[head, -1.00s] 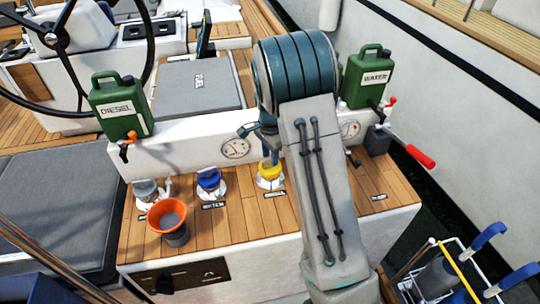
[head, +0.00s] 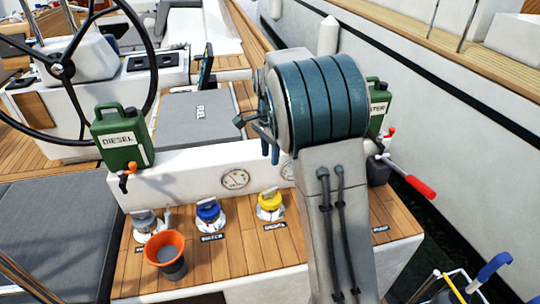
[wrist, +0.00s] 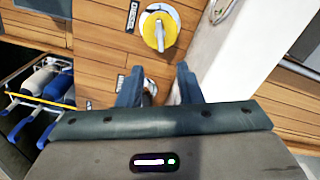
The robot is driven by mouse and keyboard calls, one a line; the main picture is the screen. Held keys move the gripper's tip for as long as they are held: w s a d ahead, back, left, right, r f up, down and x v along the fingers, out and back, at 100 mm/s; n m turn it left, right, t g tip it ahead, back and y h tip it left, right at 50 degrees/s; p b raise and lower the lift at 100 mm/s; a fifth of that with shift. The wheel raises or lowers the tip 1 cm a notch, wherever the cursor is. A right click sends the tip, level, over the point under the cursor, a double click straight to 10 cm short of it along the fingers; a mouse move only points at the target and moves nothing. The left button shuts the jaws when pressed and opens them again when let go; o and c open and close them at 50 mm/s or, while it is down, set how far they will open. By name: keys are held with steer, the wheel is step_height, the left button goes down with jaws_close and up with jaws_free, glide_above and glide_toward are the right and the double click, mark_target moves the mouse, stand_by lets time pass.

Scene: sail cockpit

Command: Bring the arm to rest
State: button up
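My arm is folded up in the head view, and its large teal joint hides the right part of the console. My gripper (head: 257,138) shows to the left of this joint, in the air above the deck. In the wrist view the two blue fingers of my gripper (wrist: 159,86) stand apart. Nothing is held between them; a small pale fitting shows farther down in the gap. The yellow filler cap (head: 271,205) sits on the teak deck below my gripper. It also shows in the wrist view (wrist: 160,30), ahead of the fingers.
A green diesel jug (head: 122,138) stands at left, and a partly hidden green water jug (head: 379,108) at right. An orange-rimmed cup (head: 166,256), a grey cap (head: 145,222) and a blue cap (head: 209,212) are on the teak deck (head: 235,255). A red-handled lever (head: 418,187) sticks out at right.

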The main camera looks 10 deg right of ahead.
steer(key=s+r+n+t, duration=0.2)
steer(key=s+n, duration=1.1)
steer(key=s, duration=1.4)
steer(key=shift+s+r+t, duration=0.3)
steer(key=shift+r+t, duration=0.1)
steer(key=shift+r, duration=0.15)
